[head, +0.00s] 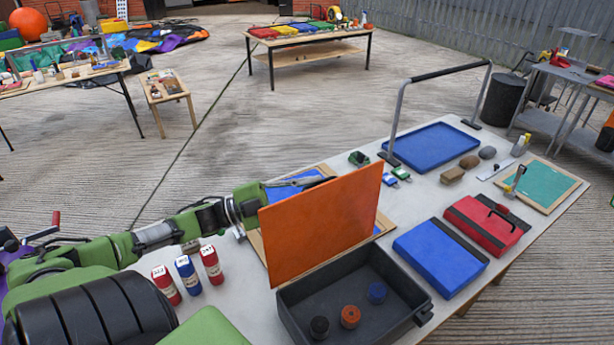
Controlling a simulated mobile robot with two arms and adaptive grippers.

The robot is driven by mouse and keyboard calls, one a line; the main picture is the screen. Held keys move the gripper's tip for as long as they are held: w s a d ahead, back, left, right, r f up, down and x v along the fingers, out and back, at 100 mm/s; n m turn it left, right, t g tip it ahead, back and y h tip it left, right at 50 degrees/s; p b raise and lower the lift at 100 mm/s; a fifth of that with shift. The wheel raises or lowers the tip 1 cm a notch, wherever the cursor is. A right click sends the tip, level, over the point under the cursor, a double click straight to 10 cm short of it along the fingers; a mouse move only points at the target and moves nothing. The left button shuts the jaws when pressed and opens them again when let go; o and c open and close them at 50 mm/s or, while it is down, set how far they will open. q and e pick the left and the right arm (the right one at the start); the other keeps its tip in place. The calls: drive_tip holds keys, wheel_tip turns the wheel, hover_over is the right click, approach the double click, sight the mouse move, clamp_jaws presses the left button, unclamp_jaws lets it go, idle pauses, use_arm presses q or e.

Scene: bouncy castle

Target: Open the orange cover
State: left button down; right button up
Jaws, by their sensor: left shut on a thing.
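The orange cover (322,222) is a flat panel standing nearly upright on the grey table. Behind it, a wooden frame (259,245) with a blue surface (290,190) lies on the table and is partly hidden by the cover. My left arm comes in from the left, and my left gripper (318,183) is at the far side of the cover, near its upper left part. It is shut on the cover; the cover's face hides part of the contact. My right gripper is not in view.
A dark open bin (415,298) with three round pieces stands in front of the cover. Red and blue bottles (187,275) stand left. A blue case (440,258), a red toolbox (487,224), a blue tray (432,147) and a tall metal bar (398,110) are to the right.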

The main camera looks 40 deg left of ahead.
use_arm(q)
drive_tip(key=shift+f, duration=0.1)
drive_tip(key=c, duration=2.2)
unclamp_jaws()
drive_tip(key=v, duration=1.2)
drive_tip(key=shift+s+a+f, duration=0.1)
drive_tip(key=shift+a, duration=0.05)
